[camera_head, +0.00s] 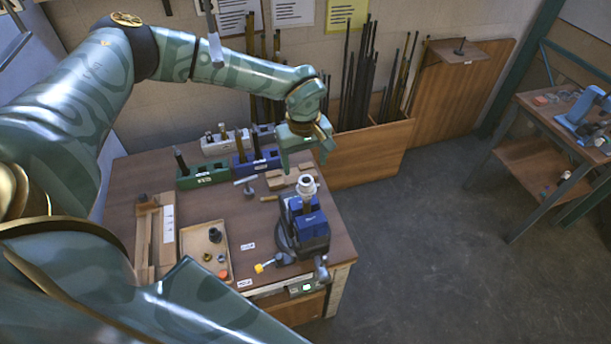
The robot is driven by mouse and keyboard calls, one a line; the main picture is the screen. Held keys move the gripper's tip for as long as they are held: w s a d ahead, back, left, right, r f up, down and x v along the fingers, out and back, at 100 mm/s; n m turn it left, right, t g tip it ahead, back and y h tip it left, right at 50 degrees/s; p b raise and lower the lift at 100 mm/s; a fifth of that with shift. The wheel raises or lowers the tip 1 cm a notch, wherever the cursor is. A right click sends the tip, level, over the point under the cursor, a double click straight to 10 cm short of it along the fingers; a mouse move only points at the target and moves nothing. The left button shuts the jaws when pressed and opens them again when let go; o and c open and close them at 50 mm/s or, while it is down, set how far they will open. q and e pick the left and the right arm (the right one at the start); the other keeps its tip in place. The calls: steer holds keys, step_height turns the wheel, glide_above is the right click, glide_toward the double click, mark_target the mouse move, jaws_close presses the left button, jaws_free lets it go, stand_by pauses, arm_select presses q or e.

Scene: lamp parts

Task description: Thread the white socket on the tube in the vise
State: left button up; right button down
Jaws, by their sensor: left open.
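The blue vise (313,228) stands at the right front part of the wooden workbench. A short upright tube (306,203) shows between its jaws, mostly hidden. The white socket (307,184) sits upright at the tube's top end; I cannot tell how far it is threaded. My left gripper (306,163) is open and empty, with its fingers pointing down. In the picture it is just above the socket and apart from it. My right gripper is not in view.
A shallow tray (229,254) with small dark and orange parts lies left of the vise. Green (203,178) and blue (257,163) holders with upright pieces stand at the back. A T-handled tool (246,186) lies behind the vise.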

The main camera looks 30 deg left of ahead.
mark_target(307, 182)
arm_select(q)
step_height(307, 182, down, 8)
steer(key=shift+w+r, duration=0.1)
steer(key=c, duration=1.2)
steer(key=shift+o, duration=0.2)
steer(key=m, duration=0.6)
steer(key=shift+d+m+p, duration=0.15)
steer(key=shift+m+p, duration=0.15)
steer(key=shift+p, duration=0.1)
steer(key=shift+m, duration=0.3)
